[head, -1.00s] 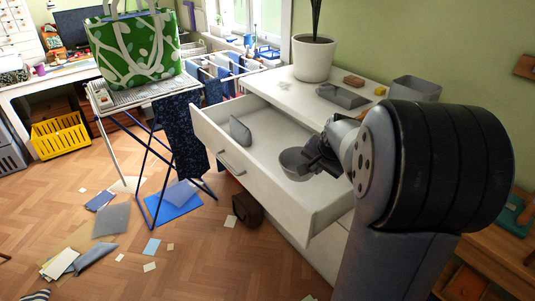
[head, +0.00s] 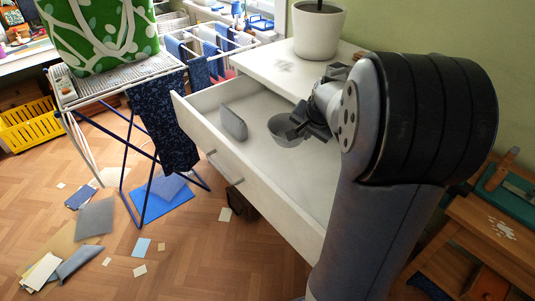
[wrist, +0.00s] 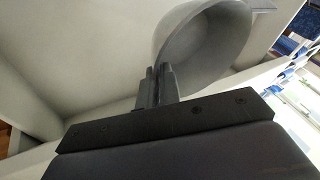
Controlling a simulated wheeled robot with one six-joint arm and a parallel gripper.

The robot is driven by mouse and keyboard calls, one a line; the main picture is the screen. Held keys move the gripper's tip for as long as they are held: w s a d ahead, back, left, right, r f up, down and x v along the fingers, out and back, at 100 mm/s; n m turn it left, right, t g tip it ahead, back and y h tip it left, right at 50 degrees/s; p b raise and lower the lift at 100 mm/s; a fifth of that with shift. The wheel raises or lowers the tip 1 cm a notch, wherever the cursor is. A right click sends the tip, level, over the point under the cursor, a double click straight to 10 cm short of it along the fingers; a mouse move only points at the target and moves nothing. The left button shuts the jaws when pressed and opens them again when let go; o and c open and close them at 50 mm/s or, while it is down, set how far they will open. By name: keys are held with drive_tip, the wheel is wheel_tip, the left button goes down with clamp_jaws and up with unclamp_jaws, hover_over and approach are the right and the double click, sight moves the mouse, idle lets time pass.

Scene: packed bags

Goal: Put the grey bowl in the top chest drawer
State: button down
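The grey bowl (head: 281,127) is within the open top chest drawer (head: 264,173), toward its back in the head view. My gripper (head: 305,124) is at the bowl's right side. In the wrist view, its two dark fingers (wrist: 157,84) are close together at the rim of the bowl (wrist: 205,38), pinching it. I cannot tell whether the bowl's base touches the drawer floor. The drawer is pulled well out, with a white front and a bar handle.
A grey pouch-like item (head: 233,122) stands in the drawer, left of the bowl. A white plant pot (head: 318,33) stands on the chest top. A drying rack (head: 120,84) with a green bag (head: 95,35) is at left. Papers litter the floor.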

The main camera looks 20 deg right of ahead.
drive_tip(key=f+b, duration=0.2)
drive_tip(key=f, duration=0.3)
drive_tip(key=f+b, duration=0.3)
drive_tip(key=f, duration=0.3)
drive_tip(key=w+f+b, duration=0.1)
drive_tip(key=f+b, duration=0.2)
drive_tip(key=f, duration=0.2)
drive_tip(key=shift+d+f, duration=0.1)
drive_tip(key=shift+f, duration=0.3)
drive_tip(key=shift+f+b, duration=0.25)
drive_tip(key=shift+b, duration=0.05)
drive_tip(key=c, duration=1.6)
unclamp_jaws()
drive_tip(key=shift+r, duration=0.1)
drive_tip(key=shift+s+r+p, duration=0.1)
drive_tip(key=shift+r+p, duration=0.2)
drive_tip(key=shift+r, duration=0.15)
drive_tip(key=p+v, duration=0.1)
drive_tip(key=v, duration=1)
drive_tip(key=shift+s+r+p, duration=0.1)
drive_tip(key=shift+s+p, duration=0.05)
drive_tip(key=shift+p, duration=0.15)
